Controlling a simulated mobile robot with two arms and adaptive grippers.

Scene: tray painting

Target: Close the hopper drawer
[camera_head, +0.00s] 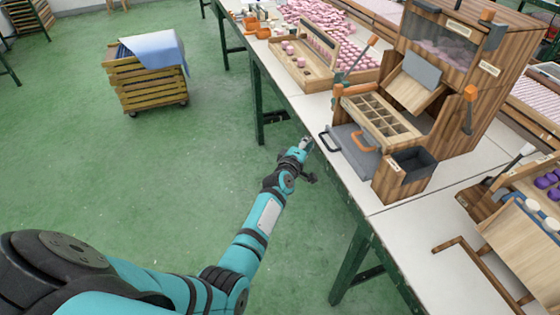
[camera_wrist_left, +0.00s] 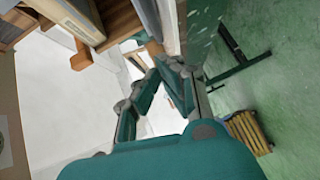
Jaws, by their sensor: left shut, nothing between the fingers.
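The wooden hopper (camera_head: 440,75) stands on the white table, with a clear window showing pink pieces inside. Low at its front, a grey drawer-like panel (camera_head: 350,150) juts out toward the table edge, with a dark handle (camera_head: 327,143) at its left end. A wooden tray with several compartments (camera_head: 378,120) sits just above it. My left gripper (camera_head: 306,143) is shut and empty near the table edge, just left of the dark handle; I cannot tell whether they touch. In the left wrist view its fingertips (camera_wrist_left: 158,66) meet, with wooden parts beyond. My right gripper is not in view.
A curved orange handle (camera_head: 365,142) is beside the compartment tray. A dark bin (camera_head: 413,163) is at the hopper's front right. A wooden tray of pink pieces (camera_head: 300,65) stands behind. A slatted crate with blue cloth (camera_head: 150,80) is on the open green floor.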

